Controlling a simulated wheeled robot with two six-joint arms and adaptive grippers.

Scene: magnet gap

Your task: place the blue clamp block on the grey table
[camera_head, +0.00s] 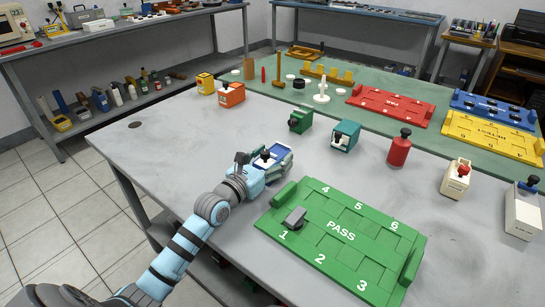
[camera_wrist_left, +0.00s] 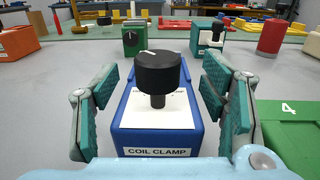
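The blue clamp block (camera_wrist_left: 160,132) has a black knob, a white top and a label reading COIL CLAMP. In the head view the blue clamp block (camera_head: 271,155) is partly hidden by my left gripper (camera_head: 275,160) and appears to be on the grey table (camera_head: 190,135), left of the green PASS tray. In the left wrist view my left gripper (camera_wrist_left: 160,95) has its teal finger pads on either side of the block, with narrow gaps showing. It is open around the block. My right gripper is not in view.
A green block (camera_head: 300,120), a teal block (camera_head: 345,136) and a red cylinder (camera_head: 399,150) stand beyond. The grey table is clear to the left of my left gripper.

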